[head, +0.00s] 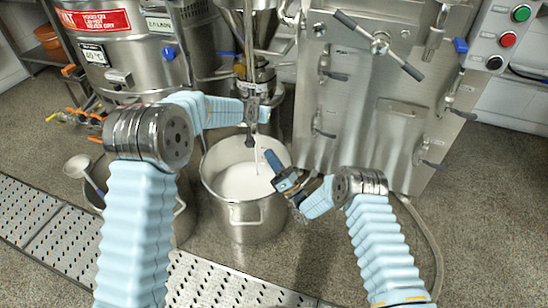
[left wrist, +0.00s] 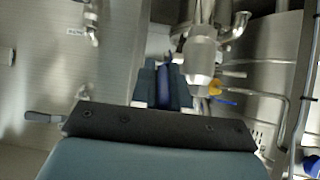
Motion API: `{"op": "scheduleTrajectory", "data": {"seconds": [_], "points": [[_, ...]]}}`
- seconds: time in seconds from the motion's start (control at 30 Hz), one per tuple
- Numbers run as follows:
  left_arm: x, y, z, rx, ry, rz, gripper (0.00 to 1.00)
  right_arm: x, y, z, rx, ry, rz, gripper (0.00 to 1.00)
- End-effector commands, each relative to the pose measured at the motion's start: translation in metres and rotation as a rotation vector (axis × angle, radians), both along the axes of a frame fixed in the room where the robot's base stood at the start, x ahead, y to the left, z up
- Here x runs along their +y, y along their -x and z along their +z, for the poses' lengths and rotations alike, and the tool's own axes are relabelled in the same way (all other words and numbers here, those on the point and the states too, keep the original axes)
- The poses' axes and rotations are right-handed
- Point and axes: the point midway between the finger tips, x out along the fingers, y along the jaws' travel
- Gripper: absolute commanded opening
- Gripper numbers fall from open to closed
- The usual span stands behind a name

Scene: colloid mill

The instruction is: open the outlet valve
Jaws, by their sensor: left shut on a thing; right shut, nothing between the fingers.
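My left gripper (head: 264,113) is at the steel outlet pipe under the mill, above the pot. In the left wrist view its fingers (left wrist: 163,84) are shut on a dark blue valve handle (left wrist: 164,78), beside the steel pipe body (left wrist: 202,62). The gripper hides much of the outlet valve in the head view. A steel pot (head: 243,214) with white liquid (head: 240,182) stands below; a thin white streak (head: 257,150) shows between gripper and liquid. My right gripper (head: 273,162) is shut and empty over the pot's right side.
A steel cabinet (head: 355,110) with handles stands right of the pot, and a large steel tank (head: 130,55) at the left. A second pot with a ladle (head: 80,168) is partly behind my left arm. A perforated floor grate (head: 40,225) runs along the front.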

Motion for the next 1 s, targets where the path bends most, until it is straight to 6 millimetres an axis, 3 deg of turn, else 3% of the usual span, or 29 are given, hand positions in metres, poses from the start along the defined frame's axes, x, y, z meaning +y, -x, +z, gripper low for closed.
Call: {"op": "scheduleTrajectory", "data": {"seconds": [0.3,0.5,1.0], "points": [[0.0,0.0,0.0,-0.001,0.0,0.0,0.0,0.036,-0.039,0.042,0.0,-0.002,0.001,0.0],[0.0,0.0,0.0,-0.002,0.001,0.0,0.0,0.029,-0.053,0.064,0.001,-0.001,0.001,0.0],[0.0,0.0,0.001,-0.002,0.001,0.0,0.0,0.028,-0.058,0.073,0.005,-0.002,0.002,0.0]]}}
